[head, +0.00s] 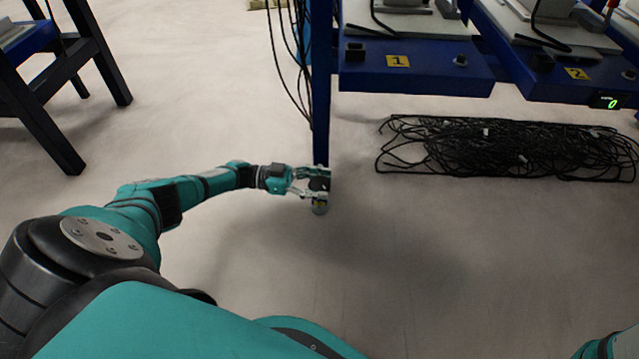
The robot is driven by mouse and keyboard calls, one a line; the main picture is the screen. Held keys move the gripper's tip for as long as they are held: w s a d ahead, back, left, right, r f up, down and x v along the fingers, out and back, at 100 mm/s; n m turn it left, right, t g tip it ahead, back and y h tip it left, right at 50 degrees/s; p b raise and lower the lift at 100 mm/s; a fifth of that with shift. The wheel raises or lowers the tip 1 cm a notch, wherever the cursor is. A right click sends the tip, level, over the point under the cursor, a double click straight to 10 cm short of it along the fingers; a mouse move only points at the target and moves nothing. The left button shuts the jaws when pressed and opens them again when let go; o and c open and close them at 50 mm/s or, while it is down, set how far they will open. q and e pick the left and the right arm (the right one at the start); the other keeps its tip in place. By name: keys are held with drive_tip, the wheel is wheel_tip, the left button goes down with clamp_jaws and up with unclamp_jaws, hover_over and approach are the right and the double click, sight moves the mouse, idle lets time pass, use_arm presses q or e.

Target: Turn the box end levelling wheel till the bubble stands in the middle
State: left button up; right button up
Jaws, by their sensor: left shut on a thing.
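A dark levelling wheel (320,184) sits at the bottom of the blue leg (321,140), near the middle of the head view. My left gripper (318,187) reaches in from the left, low over the floor, and its fingers are shut on the wheel. My right gripper is out of view.
The blue bench (430,80) carries yellow labels 1 (398,61) and 2 (576,73). A small display (609,102) shows a green 0. Black cables (505,148) lie heaped right of the leg; others hang left of it. The near floor is clear.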

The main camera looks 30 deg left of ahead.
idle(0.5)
use_arm(q)
drive_tip(key=o, duration=1.2)
drive_tip(key=shift+t, duration=0.3)
